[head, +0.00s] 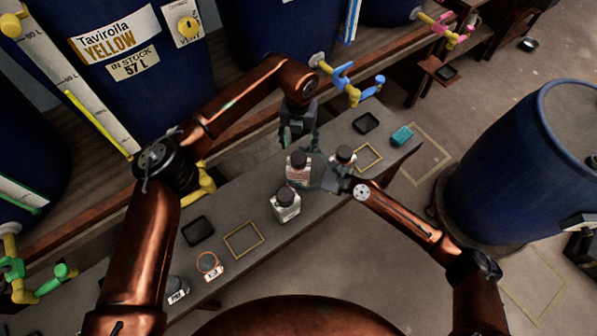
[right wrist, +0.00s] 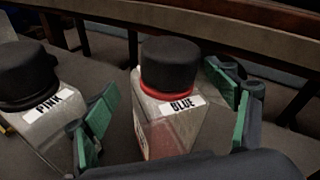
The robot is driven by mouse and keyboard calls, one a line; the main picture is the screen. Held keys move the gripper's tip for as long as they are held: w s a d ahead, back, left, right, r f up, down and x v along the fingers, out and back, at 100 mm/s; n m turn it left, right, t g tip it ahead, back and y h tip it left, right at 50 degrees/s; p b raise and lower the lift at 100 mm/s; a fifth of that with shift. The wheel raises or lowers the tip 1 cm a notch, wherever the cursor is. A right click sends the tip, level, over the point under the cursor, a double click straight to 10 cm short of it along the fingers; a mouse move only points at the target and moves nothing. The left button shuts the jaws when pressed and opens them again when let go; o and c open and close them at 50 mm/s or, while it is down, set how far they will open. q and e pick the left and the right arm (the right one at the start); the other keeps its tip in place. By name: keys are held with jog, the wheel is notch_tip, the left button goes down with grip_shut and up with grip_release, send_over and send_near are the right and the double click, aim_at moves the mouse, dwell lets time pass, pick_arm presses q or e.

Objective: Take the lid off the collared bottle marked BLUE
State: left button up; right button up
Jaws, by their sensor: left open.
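The BLUE bottle (right wrist: 178,125) has a pale body, a black lid (right wrist: 169,63) and a red collar (right wrist: 184,94) under the lid. It stands upright with the lid on. In the head view it is the bottle (head: 298,176) in the middle of the bench group. My right gripper (head: 322,177) is beside it, open, and the right wrist view shows its green-padded fingers (right wrist: 168,128) on either side of the body, with a gap at the left finger. My left gripper (head: 299,138) is open and empty, just behind and above the lid in the head view.
The PINK bottle (right wrist: 45,95), black-lidded, stands close by; it also shows in the head view (head: 285,206). Another bottle (head: 343,155) stands behind my right gripper. Blue vats line the back.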

jog(key=shift+s+r, duration=0.15)
jog(key=shift+s, duration=0.05)
jog(key=c, duration=1.2)
jog(key=shift+f, duration=0.25)
jog(key=c, duration=0.7)
jog(key=o, duration=1.5)
jog(key=shift+w, duration=0.1)
jog(key=shift+o, duration=1.3)
jog(key=shift+r, duration=0.1)
